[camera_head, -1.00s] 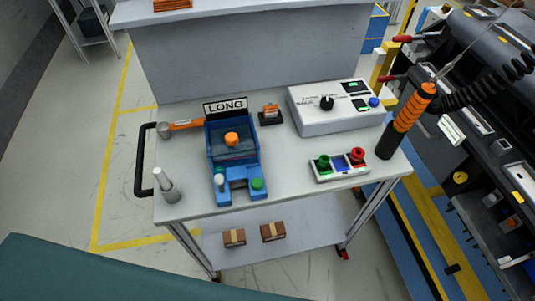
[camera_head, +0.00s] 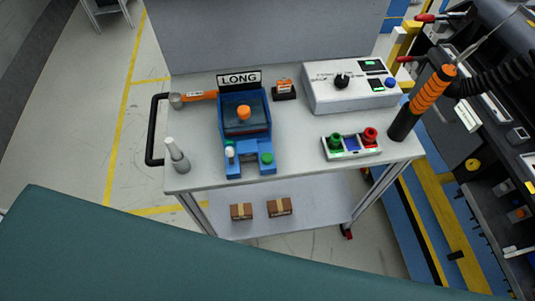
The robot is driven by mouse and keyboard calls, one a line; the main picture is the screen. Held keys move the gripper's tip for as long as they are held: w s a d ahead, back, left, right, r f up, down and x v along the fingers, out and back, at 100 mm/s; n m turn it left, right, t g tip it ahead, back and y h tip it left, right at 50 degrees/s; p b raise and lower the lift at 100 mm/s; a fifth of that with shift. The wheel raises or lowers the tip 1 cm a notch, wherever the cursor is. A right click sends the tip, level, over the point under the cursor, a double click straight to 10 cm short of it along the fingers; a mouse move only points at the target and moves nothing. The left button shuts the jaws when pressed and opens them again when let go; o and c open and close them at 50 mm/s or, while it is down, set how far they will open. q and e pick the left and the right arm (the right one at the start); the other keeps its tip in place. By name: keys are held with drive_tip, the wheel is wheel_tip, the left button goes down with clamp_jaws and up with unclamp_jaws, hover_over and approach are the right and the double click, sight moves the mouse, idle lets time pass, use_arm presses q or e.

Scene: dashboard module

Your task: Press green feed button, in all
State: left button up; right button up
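A small white button box (camera_head: 352,148) lies at the right front of the grey cart top. It carries a green button (camera_head: 335,141), a blue part (camera_head: 351,143) and a red button (camera_head: 370,136). A blue fixture (camera_head: 243,130) with a "LONG" sign (camera_head: 239,79) stands left of it. The fixture has an orange knob (camera_head: 243,113), a green button (camera_head: 267,158) at its front right and a white-topped part (camera_head: 230,153) at its front left. I cannot tell which green button is the feed button. Neither of my grippers is in view.
A white control box (camera_head: 350,87) with a black knob stands at the back right. An orange and black tool (camera_head: 422,101) stands at the right edge. Two cartons (camera_head: 279,207) lie on the lower shelf. A teal surface (camera_head: 150,250) fills the foreground.

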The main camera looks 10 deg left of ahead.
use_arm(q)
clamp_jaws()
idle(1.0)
